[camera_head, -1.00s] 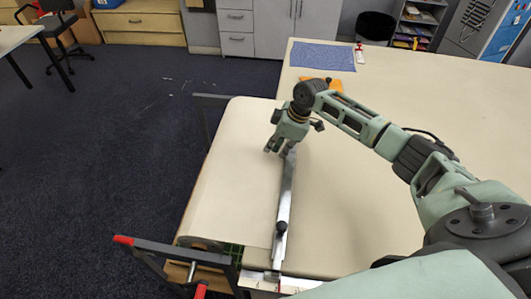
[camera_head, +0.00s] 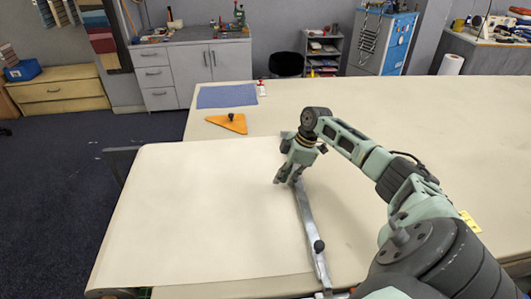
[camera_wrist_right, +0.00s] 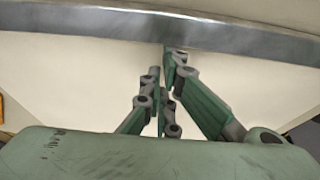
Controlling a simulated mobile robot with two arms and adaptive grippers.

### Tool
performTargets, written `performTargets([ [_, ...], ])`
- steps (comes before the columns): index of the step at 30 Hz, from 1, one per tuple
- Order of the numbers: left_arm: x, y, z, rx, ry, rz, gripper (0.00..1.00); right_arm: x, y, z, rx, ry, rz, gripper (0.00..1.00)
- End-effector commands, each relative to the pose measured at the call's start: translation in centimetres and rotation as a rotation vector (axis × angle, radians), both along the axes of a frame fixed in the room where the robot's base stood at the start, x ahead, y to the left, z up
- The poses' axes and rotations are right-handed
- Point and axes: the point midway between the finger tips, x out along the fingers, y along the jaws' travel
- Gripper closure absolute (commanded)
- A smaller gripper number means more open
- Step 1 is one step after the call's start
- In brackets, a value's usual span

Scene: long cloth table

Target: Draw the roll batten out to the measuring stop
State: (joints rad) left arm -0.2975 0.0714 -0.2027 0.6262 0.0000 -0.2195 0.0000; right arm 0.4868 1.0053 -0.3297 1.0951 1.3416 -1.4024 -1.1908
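The roll batten (camera_head: 305,217) is a long grey metal bar with a black knob near its close end. It lies along the right edge of the cream cloth (camera_head: 190,215) on the table. My right gripper (camera_head: 285,178) is at the batten's far part. In the right wrist view the batten (camera_wrist_right: 100,25) crosses the top, and the gripper's fingers (camera_wrist_right: 167,55) come close together at its edge; they look shut on it, though the contact is partly hidden. A yellow piece (camera_head: 470,222) lies at the right, partly behind my arm; I cannot tell if it is the measuring stop. My left gripper is not in view.
An orange triangle (camera_head: 228,122) with a black knob and a blue mat (camera_head: 227,96) lie on the table's far left part. The table (camera_head: 400,120) is mostly bare to the right of the batten. Cabinets (camera_head: 190,73) stand beyond.

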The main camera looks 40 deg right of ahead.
Motion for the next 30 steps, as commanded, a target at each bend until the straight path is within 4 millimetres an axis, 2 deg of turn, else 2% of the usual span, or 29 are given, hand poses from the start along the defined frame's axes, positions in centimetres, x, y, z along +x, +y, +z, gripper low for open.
performTargets([
  [3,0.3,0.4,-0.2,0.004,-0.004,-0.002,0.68,-1.6,-2.1,-0.3,-0.004,0.005,-0.003,1.0],
  [10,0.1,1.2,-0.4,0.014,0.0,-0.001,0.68,-3.1,-4.1,-0.1,-0.001,0.003,-0.002,1.0],
  [25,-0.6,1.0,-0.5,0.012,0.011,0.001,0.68,-3.5,-4.6,-0.1,-0.003,0.004,-0.001,1.0],
  [30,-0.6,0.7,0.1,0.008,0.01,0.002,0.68,-3.1,-3.9,0.1,-0.003,0.003,0.0,1.0],
])
